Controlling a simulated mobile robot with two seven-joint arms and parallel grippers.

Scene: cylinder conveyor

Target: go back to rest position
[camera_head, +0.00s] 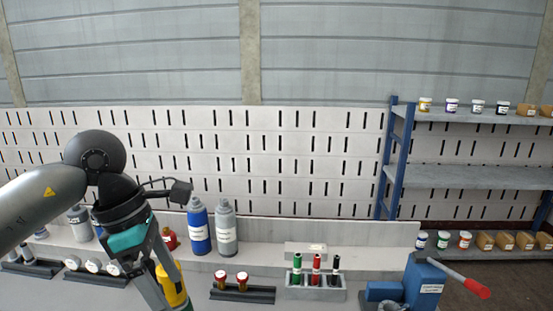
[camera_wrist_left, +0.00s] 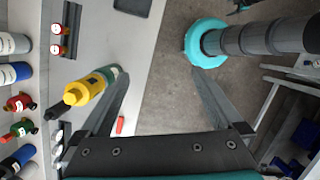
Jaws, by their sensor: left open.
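My left gripper (camera_head: 163,285) hangs fingers-down over the front left of the bench in the head view. Its fingers are spread wide in the left wrist view (camera_wrist_left: 165,95), with nothing between them. A yellow bottle (camera_head: 172,284) shows just behind the fingers in the head view and is partly covered by them. In the left wrist view the yellow bottle (camera_wrist_left: 92,86) lies beside the left-hand finger, outside the gap. I cannot tell whether they touch.
A blue bottle (camera_head: 199,230) and a grey bottle (camera_head: 226,233) stand on the bench's back ledge. A rack (camera_head: 243,295) holds red-capped pieces, and a grey tray (camera_head: 322,294) holds coloured cylinders. A blue vise-like device (camera_head: 425,282) with a red handle stands at the right.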

